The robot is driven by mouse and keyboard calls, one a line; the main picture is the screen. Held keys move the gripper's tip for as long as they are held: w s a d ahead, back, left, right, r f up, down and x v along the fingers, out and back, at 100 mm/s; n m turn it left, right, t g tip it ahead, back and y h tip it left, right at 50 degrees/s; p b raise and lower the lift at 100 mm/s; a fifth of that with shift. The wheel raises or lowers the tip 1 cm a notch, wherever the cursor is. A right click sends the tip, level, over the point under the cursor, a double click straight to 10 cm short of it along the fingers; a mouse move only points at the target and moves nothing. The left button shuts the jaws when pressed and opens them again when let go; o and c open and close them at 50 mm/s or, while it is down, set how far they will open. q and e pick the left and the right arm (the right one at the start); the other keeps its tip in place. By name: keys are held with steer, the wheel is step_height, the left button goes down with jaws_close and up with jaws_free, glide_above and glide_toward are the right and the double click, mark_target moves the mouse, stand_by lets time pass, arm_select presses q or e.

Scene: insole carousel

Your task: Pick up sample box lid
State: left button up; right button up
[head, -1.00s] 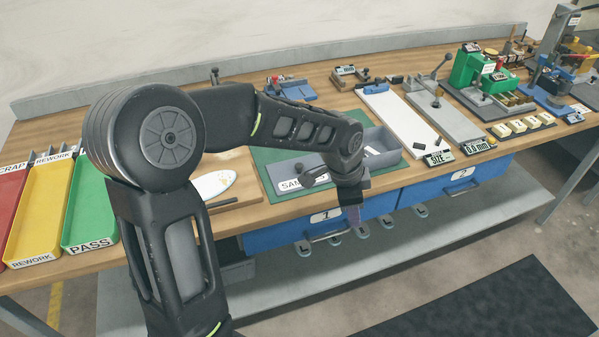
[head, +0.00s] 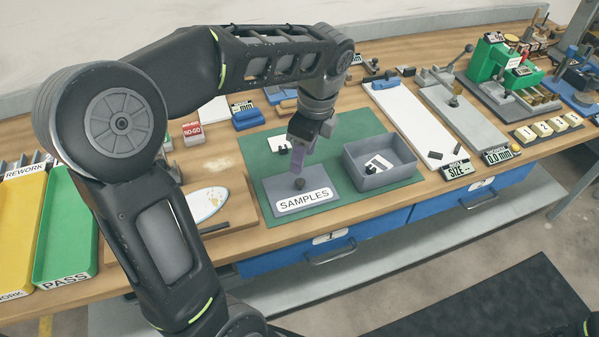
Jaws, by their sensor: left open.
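The sample box lid (head: 272,194) is a flat grey plate with a white SAMPLES label and a small dark knob (head: 299,184). It lies on the green mat (head: 345,200), to the left of the open grey sample box (head: 382,180). My left gripper (head: 299,170) points down over the lid, open, with its fingertips close to the knob. I cannot tell whether the fingers touch the knob. My right gripper is not in view.
A white card (head: 279,144) with a dark piece lies on the mat behind the lid. A board with a white insole (head: 206,204) is to the left. The blue drawers (head: 380,226) are below the table edge.

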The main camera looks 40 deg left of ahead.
mark_target(300, 181)
arm_select(q)
steer(key=shift+s+f, duration=0.2)
steer(key=shift+f, duration=1.05)
steer(key=shift+f, duration=0.1)
steer(key=f, duration=0.5)
steer(key=shift+a+p, duration=0.25)
steer(key=shift+p, duration=0.1)
steer(key=shift+w, duration=0.1)
steer(key=shift+c, duration=0.6)
jaws_close()
